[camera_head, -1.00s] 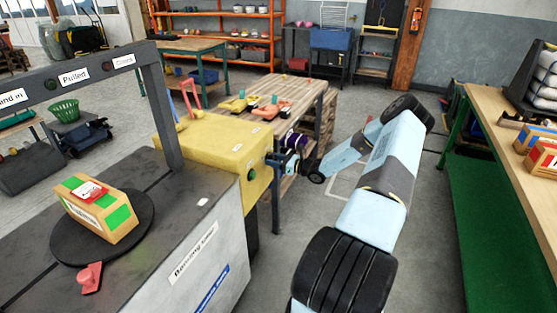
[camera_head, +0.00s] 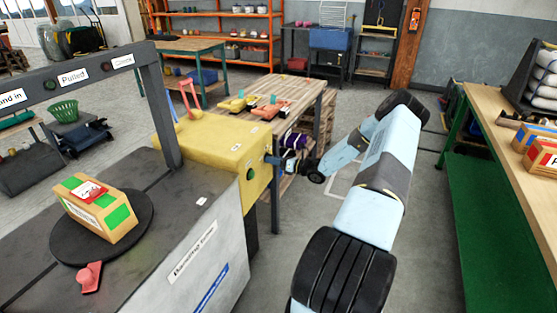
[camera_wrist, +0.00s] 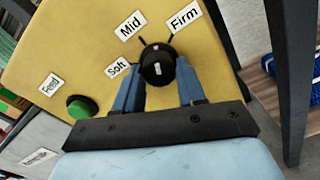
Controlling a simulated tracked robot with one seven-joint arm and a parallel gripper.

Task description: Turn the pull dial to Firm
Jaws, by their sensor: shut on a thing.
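The pull dial (camera_wrist: 157,66) is a black round knob on the yellow machine face, with a pale mark on its front. The labels Soft (camera_wrist: 117,67), Mid (camera_wrist: 130,25) and Firm (camera_wrist: 185,17) fan around its upper side, with dark ticks by Mid and Firm. The pale mark points roughly upward in the wrist view; which label it meets is hard to tell. My gripper (camera_wrist: 160,76) has its two blue fingers shut on the dial, one each side. In the head view my gripper (camera_head: 272,160) reaches the right face of the yellow box (camera_head: 205,140); the dial is hidden there.
A green button (camera_wrist: 80,107) sits left of the dial, near the Feed label (camera_wrist: 49,84). A grey table leg (camera_wrist: 291,85) stands at right in the wrist view. A wooden table (camera_head: 300,90) with coloured items is behind the yellow box. A long workbench (camera_head: 500,150) is at right.

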